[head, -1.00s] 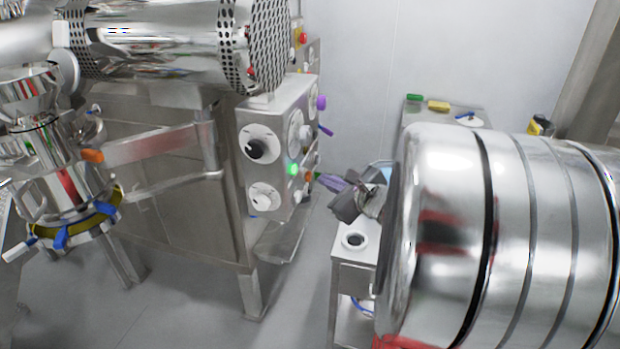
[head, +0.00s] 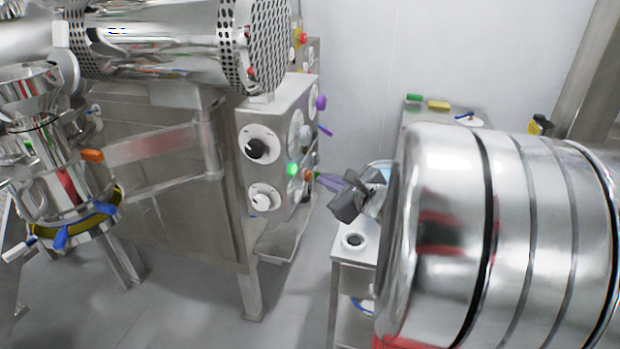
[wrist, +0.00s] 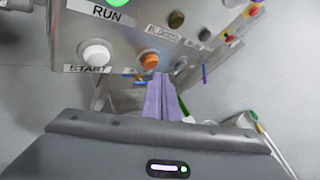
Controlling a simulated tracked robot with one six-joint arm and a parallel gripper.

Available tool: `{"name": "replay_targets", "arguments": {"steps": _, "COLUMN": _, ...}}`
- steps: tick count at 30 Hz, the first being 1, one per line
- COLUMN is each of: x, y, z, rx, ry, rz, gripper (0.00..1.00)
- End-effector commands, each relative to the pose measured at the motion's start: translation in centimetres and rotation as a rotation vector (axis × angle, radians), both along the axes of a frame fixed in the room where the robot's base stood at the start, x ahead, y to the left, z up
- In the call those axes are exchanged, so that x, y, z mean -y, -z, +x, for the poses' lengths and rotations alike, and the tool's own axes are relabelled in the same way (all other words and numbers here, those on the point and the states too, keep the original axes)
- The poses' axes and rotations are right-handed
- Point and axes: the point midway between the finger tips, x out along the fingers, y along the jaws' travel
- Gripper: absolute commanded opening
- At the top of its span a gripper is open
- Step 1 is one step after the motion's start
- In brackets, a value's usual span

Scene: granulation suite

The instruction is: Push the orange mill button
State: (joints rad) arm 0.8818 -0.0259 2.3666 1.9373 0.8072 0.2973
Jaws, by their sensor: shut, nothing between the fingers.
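The orange button (wrist: 150,61) is on the grey control panel, between the white START button (wrist: 96,54) and a dark button in the wrist view. In the head view the orange button (head: 309,175) is small at the panel's right side, just left of my fingertips. My gripper (head: 318,176) has purple fingers, shut and empty, pointing left at the panel. In the wrist view the fingertips (wrist: 158,78) appear just below and slightly right of the orange button. I cannot tell whether they touch it.
A large steel drum (head: 520,230) stands close on the right. A perforated steel cylinder (head: 235,45) is above the panel.

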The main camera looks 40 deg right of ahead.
Motion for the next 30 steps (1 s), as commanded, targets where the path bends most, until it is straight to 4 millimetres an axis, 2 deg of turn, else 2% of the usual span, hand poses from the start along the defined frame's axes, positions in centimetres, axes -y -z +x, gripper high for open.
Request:
{"name": "replay_targets", "arguments": {"steps": 7, "x": -0.47, "y": -0.11, "z": 0.62, "rx": 0.000, "ry": -0.002, "rz": -0.001, "gripper": 0.00}}
{"name": "replay_targets", "arguments": {"steps": 30, "x": -0.68, "y": -0.11, "z": 0.92, "rx": 0.000, "ry": -0.001, "rz": 0.000, "gripper": 0.00}}
